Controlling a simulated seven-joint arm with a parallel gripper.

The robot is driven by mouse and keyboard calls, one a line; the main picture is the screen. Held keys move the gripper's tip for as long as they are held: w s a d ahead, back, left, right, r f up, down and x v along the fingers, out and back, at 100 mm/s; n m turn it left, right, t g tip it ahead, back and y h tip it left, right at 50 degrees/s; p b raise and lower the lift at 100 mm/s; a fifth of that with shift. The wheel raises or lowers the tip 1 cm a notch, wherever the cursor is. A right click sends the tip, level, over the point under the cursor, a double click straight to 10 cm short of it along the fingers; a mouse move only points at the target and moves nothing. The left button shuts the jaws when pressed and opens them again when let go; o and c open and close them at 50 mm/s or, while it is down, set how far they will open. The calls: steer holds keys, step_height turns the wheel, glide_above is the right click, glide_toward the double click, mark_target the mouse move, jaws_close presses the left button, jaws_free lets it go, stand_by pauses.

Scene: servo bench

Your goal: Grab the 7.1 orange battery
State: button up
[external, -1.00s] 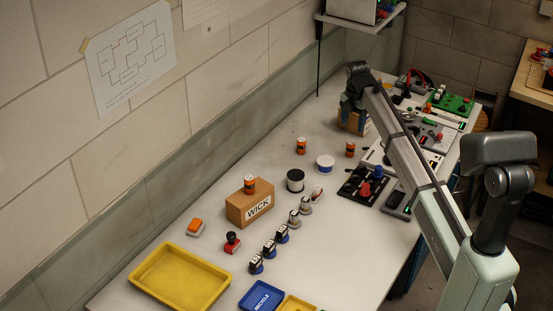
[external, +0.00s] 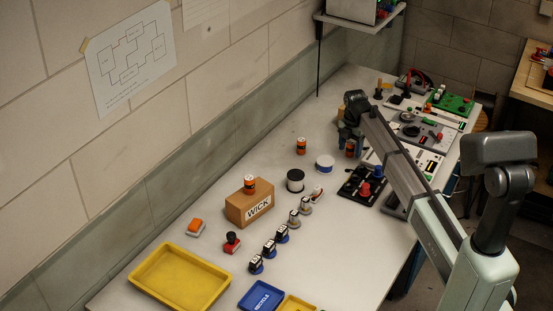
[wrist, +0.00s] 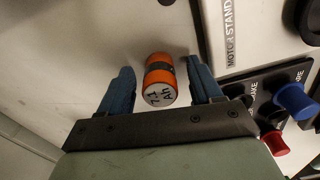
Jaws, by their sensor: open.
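The orange battery with a dark band and "7.1 Ah" on its pale end (wrist: 159,82) stands between the two blue fingers of my gripper (wrist: 160,85) in the wrist view. Gaps show on both sides of it, so the fingers are open and not touching it. In the external view this battery (external: 350,149) is at the right-middle of the bench, next to my gripper (external: 348,138), which partly covers the area. Two similar orange batteries show there: one on the bench (external: 301,146) and one on top of the WICK box (external: 249,184).
The WICK box (external: 248,207), a black spool (external: 295,181) and a white-blue spool (external: 325,163) stand to the left. A black panel with red and blue knobs (external: 361,186) is close on the right. A yellow tray (external: 180,279) lies at the front left.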

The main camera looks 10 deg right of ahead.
steer(key=shift+f, duration=0.15)
jaws_close()
stand_by(0.5)
